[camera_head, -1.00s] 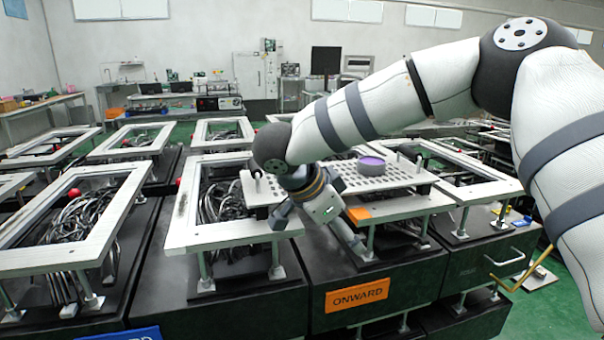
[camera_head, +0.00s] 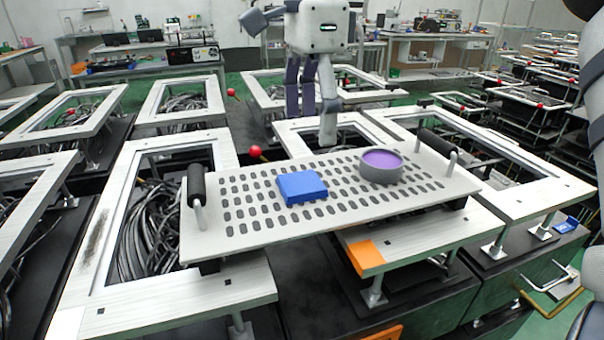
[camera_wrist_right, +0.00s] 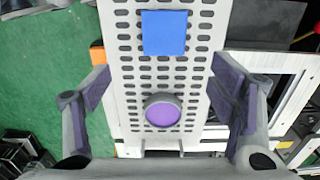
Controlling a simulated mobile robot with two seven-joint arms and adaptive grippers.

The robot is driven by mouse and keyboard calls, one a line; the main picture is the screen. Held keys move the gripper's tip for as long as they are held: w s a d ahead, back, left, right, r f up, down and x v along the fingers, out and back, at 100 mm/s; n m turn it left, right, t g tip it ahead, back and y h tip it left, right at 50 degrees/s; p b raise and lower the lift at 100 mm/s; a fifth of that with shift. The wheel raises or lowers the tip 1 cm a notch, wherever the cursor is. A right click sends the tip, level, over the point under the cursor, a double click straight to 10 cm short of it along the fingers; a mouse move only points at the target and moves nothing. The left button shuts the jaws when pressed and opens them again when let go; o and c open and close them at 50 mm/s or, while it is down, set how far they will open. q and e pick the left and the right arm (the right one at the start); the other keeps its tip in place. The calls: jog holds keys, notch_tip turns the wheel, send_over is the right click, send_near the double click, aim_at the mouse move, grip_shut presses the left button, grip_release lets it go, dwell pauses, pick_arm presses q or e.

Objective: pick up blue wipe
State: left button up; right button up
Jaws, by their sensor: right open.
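The blue wipe (camera_head: 301,187) is a flat blue square lying on a light perforated tray (camera_head: 240,236), left of the tray's middle. It also shows in the wrist view (camera_wrist_right: 165,32) at the top centre. My right gripper (camera_head: 310,120) points down at the top centre of the head view, beyond the wipe and apart from it. In the wrist view its fingers (camera_wrist_right: 160,75) are spread wide at either side of the tray, with nothing between them held. My left gripper is in neither view.
A purple-topped grey round container (camera_head: 381,165) stands on the tray, right of the wipe. The tray has black bar handles (camera_head: 196,181) at both ends and rests on metal frames. Several open frames with cables (camera_head: 160,235) surround it. A red ball (camera_head: 255,151) sits behind the tray.

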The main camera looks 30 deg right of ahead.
aim_at(304, 181)
jog(key=f, duration=0.9)
jog(key=shift+w+a, duration=0.35)
jog(key=shift+a, duration=0.05)
jog(key=c, duration=0.8)
